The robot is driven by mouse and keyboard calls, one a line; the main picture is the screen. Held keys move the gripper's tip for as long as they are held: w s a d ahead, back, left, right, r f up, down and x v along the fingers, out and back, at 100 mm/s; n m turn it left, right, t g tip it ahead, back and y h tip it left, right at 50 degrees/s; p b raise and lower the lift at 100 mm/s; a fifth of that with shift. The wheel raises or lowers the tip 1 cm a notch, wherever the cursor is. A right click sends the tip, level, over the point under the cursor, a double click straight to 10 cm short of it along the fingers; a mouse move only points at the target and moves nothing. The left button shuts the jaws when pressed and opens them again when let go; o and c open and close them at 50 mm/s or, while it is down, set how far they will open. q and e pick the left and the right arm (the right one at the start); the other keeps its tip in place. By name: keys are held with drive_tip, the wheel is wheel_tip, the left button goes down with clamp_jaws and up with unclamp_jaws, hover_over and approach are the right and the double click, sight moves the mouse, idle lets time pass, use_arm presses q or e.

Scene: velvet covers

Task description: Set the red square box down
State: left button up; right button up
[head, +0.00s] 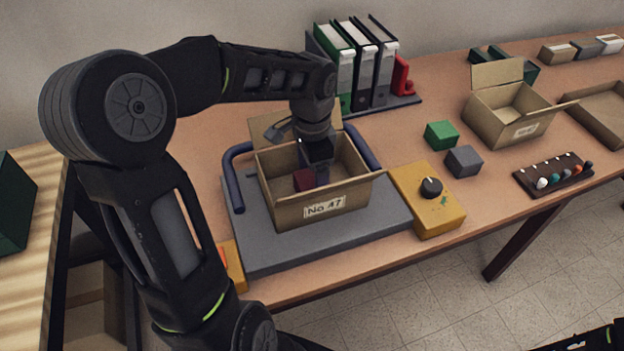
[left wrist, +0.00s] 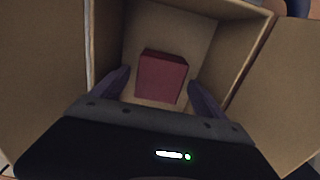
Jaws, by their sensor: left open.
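The red square box (head: 303,180) is inside the open cardboard box labelled No. 47 (head: 322,209). In the left wrist view the red box (left wrist: 161,78) is inside the cardboard walls, between and just beyond my finger tips. My left gripper (head: 317,178) reaches down into the cardboard box from above. Its two fingers (left wrist: 160,88) are spread apart, with a gap to the red box on each side. The red box's underside is hidden, so I cannot tell fully how it rests. Only a dark part at the lower right of the head view may be my right arm; its gripper does not show.
The cardboard box stands on a grey platform (head: 285,246) with blue rails. A yellow control box (head: 425,207) is to its right. Green (head: 441,135) and grey (head: 463,161) cubes, another open carton (head: 507,108) and a peg board (head: 553,174) lie farther right. Binders (head: 362,70) stand behind.

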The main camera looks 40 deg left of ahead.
sight(312, 178)
use_arm(q)
wheel_tip(312, 178, up, 10)
idle(0.3)
drive_tip(key=shift+f, duration=0.1)
idle(0.4)
